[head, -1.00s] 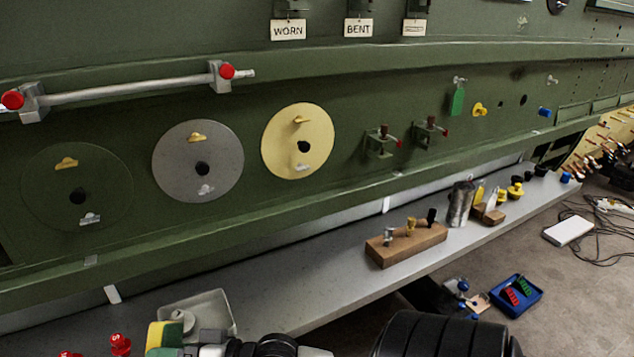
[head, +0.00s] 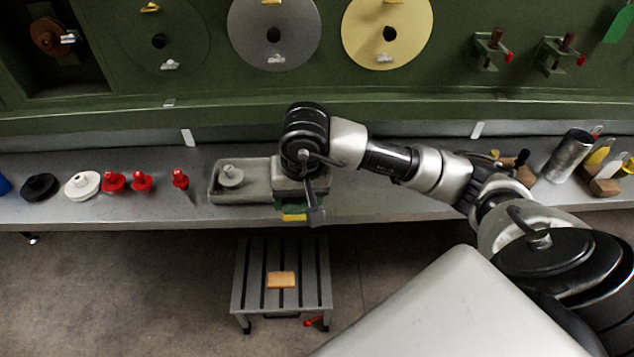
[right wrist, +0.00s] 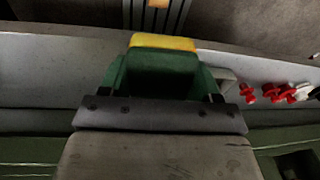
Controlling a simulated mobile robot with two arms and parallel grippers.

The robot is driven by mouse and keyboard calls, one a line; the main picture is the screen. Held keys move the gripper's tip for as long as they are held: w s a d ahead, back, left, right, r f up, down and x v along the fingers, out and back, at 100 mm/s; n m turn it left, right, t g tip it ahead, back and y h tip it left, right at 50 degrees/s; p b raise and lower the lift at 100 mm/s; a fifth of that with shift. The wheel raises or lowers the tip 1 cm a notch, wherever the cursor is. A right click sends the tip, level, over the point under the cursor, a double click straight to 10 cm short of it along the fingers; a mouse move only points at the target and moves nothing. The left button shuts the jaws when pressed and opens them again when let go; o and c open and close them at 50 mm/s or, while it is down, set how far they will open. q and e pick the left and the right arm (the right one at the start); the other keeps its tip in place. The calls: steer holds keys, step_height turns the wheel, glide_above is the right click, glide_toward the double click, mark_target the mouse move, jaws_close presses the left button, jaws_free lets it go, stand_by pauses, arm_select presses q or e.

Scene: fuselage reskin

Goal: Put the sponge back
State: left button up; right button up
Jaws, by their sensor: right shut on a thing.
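The sponge is a yellow and green block (right wrist: 163,43) in the right wrist view, between the jaws of my right gripper (right wrist: 160,85). In the head view, its yellow end (head: 294,217) shows below my right wrist, near the shelf's front edge. My right gripper (head: 298,200) is shut on it, and the wrist hides most of the jaws. I cannot tell whether the sponge touches anything below it. A grey tray (head: 213,190) on the shelf lies just left of the gripper, its right end hidden by my wrist. My left gripper is not in view.
The grey shelf (head: 110,210) bears red knobbed pieces (head: 141,181), a white disc (head: 83,185) and a black disc (head: 40,187). A slatted stool (head: 243,285) with a tan block (head: 281,280) stands below. A metal cup (head: 568,156) stands at right.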

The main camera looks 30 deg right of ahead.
steer(key=shift+m+g+h, duration=0.3)
steer(key=shift+m+g, duration=0.3)
steer(key=shift+g, duration=0.1)
steer(key=w+d+f+p, duration=0.1)
steer(key=w+d, duration=0.2)
steer(key=w+d+f+p, duration=0.1)
steer(key=w+d+f, duration=0.1)
steer(key=d, duration=0.2)
steer(key=w+d+f+p, duration=0.1)
steer(key=w+d+p, duration=0.1)
steer(key=w+d, duration=0.1)
steer(key=shift+w+d+f, duration=0.2)
steer(key=shift+w+f, duration=0.1)
steer(key=shift+f, duration=0.1)
step_height(320, 180, down, 4)
steer(key=shift+r+p, duration=0.15)
steer(key=shift+p, duration=0.8)
steer(key=shift+f, duration=0.25)
steer(key=o, duration=0.9)
steer(key=shift+c, duration=0.2)
step_height(320, 180, up, 12)
steer(key=b, duration=0.3)
